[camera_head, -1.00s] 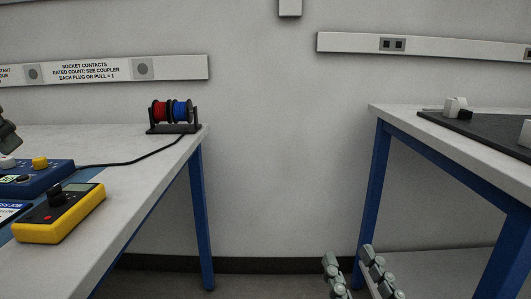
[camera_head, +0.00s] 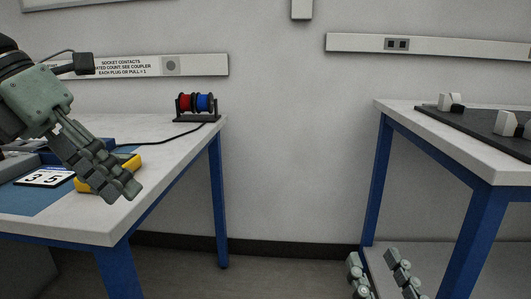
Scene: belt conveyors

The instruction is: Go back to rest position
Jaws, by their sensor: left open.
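My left gripper (camera_head: 120,190) is in the head view at the left, above the left workbench and in front of a yellow meter. It is seen from the side, with its fingers pointing down and to the right. It is open, with nothing visible in it. My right gripper (camera_head: 381,262) shows only by its fingers at the bottom edge, low before the right workbench. Its fingers stand apart with nothing between them. The rest of the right arm is out of view.
The left workbench (camera_head: 170,170) carries the mostly hidden yellow meter (camera_head: 84,186), a display showing digits (camera_head: 46,177) and red and blue spools (camera_head: 197,105) on a rack. The right workbench (camera_head: 450,140) holds a dark board (camera_head: 475,128) with white parts. Clear floor lies between the benches.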

